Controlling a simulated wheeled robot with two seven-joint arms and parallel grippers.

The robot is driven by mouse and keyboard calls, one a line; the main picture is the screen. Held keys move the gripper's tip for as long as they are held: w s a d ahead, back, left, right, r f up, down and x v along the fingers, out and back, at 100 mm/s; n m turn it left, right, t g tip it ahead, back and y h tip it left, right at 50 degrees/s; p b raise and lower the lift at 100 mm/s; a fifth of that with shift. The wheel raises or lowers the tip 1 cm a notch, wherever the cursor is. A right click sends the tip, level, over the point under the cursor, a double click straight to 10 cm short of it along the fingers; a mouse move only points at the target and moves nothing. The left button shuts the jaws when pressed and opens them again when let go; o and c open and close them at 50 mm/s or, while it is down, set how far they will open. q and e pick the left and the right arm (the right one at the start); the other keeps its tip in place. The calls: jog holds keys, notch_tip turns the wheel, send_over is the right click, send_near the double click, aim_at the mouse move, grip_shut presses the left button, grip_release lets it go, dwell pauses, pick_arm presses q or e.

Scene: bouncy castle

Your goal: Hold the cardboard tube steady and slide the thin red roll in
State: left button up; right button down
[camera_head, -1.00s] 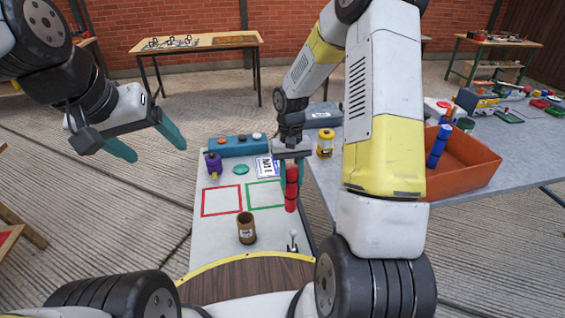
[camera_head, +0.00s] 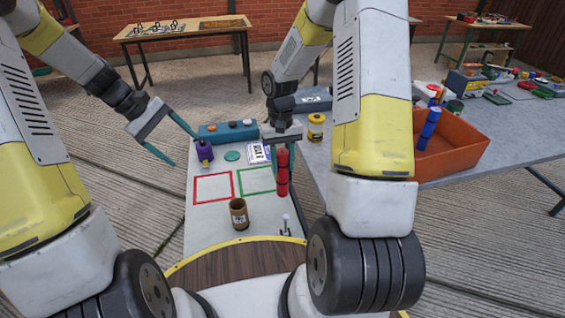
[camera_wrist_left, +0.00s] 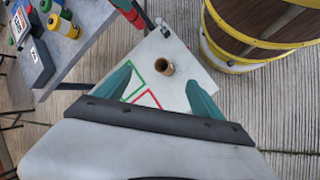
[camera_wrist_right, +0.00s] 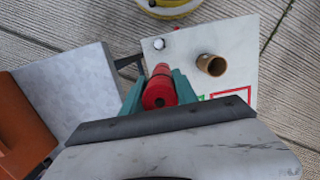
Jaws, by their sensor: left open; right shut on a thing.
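The cardboard tube (camera_head: 239,213) is a short brown open-topped cylinder with a label. It stands upright on the pale table near its front, and also shows in the left wrist view (camera_wrist_left: 165,67) and the right wrist view (camera_wrist_right: 211,65). The red roll (camera_head: 282,172) is held upright by my right gripper (camera_head: 282,142), above and to the right of the tube and apart from it. It also shows between the fingers in the right wrist view (camera_wrist_right: 159,88). My left gripper (camera_head: 172,140) is open and empty, left of the table and behind the tube.
Red (camera_head: 195,188) and green (camera_head: 257,192) outlined squares mark the table. A purple item (camera_head: 204,152), a green disc (camera_head: 232,156), a white card (camera_head: 258,154) and a blue button box (camera_head: 228,132) stand behind. A small joystick (camera_head: 286,224) is at right. An orange bin (camera_head: 462,150) sits on the grey table.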

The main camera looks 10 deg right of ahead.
pick_arm(q)
jog(key=w+f+n+g+h, duration=0.1)
jog(key=w+f+n+h, duration=0.15)
jog(key=f, duration=0.65)
jog(key=w+f+n+h, duration=0.2)
jog(key=f+n, duration=0.1)
jog(key=f, duration=0.6)
jog(key=n+t+h, duration=0.2)
jog(key=n+h, duration=0.2)
jog(key=n, duration=0.1)
send_near(237, 219)
jog(key=shift+y, duration=0.25)
jog(key=w+f, duration=0.3)
jog(key=shift+d+f, duration=0.15)
jog(key=shift+f, duration=0.05)
jog(key=x, duration=0.9)
jog(key=shift+s+d+f, duration=0.1)
jog(key=shift+d, duration=0.25)
jog(key=c, duration=1)
pick_arm(e)
jog(key=r+n+h, duration=0.1)
jog(key=r+n, duration=0.1)
jog(key=n, duration=0.7)
send_over(239, 214)
jog(key=w+d, duration=0.1)
jog(key=w, duration=0.2)
notch_tip(239, 214, down, 18)
jog(key=shift+a+t, duration=0.3)
